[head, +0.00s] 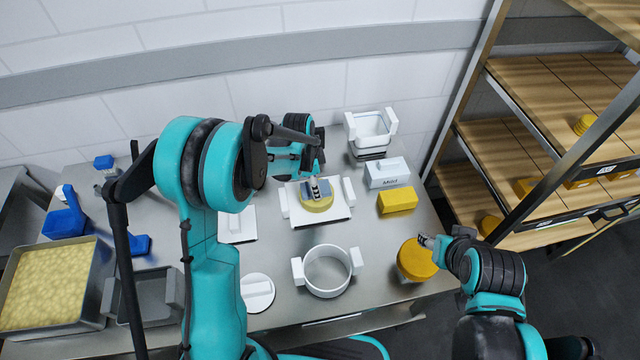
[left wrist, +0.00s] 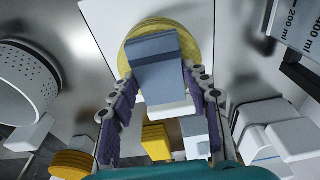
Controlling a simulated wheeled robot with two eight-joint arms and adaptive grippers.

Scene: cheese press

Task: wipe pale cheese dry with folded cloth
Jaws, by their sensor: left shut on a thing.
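The pale yellow round cheese (head: 318,206) lies on a white board with side handles (head: 300,219). The folded blue-grey cloth (head: 306,189) is over the cheese. In the left wrist view the cloth (left wrist: 152,62) covers much of the cheese (left wrist: 198,30); whether it presses on it I cannot tell. My left gripper (left wrist: 160,108) is shut on the cloth, its fingers on either side. In the head view the left arm's gripper points down over the cheese. My right gripper (head: 427,241) is beside a deeper yellow wheel (head: 415,264); its fingers are too small to judge.
A white ring mould (head: 327,271) stands in front of the board. A white box (head: 388,173), a yellow block (head: 397,201) and a white square tub (head: 370,130) are to its right. A curd tray (head: 103,287) is at left. Wooden shelves (head: 560,80) rise at right.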

